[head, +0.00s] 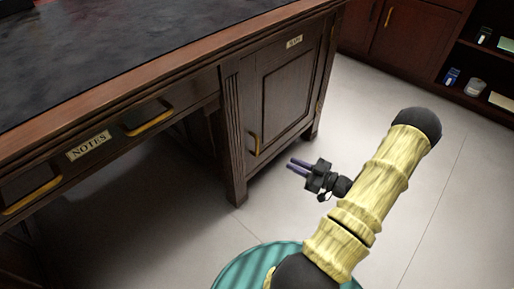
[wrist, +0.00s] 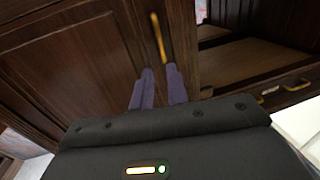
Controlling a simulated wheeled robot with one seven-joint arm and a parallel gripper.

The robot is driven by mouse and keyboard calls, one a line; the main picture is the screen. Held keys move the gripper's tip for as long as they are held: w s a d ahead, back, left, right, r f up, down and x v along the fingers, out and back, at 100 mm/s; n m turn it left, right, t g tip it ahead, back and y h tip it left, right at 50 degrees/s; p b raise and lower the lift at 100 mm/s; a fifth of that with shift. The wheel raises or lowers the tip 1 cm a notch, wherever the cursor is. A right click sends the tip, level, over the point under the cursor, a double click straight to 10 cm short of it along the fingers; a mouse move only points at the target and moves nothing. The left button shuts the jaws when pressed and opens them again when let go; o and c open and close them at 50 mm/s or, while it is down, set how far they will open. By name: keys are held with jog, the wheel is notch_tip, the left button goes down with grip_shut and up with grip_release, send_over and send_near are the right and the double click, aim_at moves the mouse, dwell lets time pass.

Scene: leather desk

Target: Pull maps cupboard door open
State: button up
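The maps cupboard door (head: 285,85) is a dark wood panel at the right end of the desk front, below a small label plate (head: 294,42). It looks shut. Its upright brass handle (head: 254,143) is near the door's left edge; the handle (wrist: 157,35) also shows in the wrist view, just beyond the fingertips. My gripper (head: 291,165) is in front of the door, to the right of and lower than the handle in the head view. Its two purple fingers (wrist: 159,70) are apart with nothing between them. They do not appear to touch the handle.
A drawer labelled NOTES (head: 88,146) with brass pulls is left of the cupboard, above an open knee space. The desk top (head: 110,45) overhangs the door. Pale floor (head: 375,95) in front of the door is clear apart from my arm. Shelves (head: 480,75) stand at the far right.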

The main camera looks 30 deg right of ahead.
aim_at(257, 154)
jog(key=b+x, duration=0.3)
jog(key=x, duration=1.2)
jog(key=shift+w+a, duration=0.15)
grip_shut()
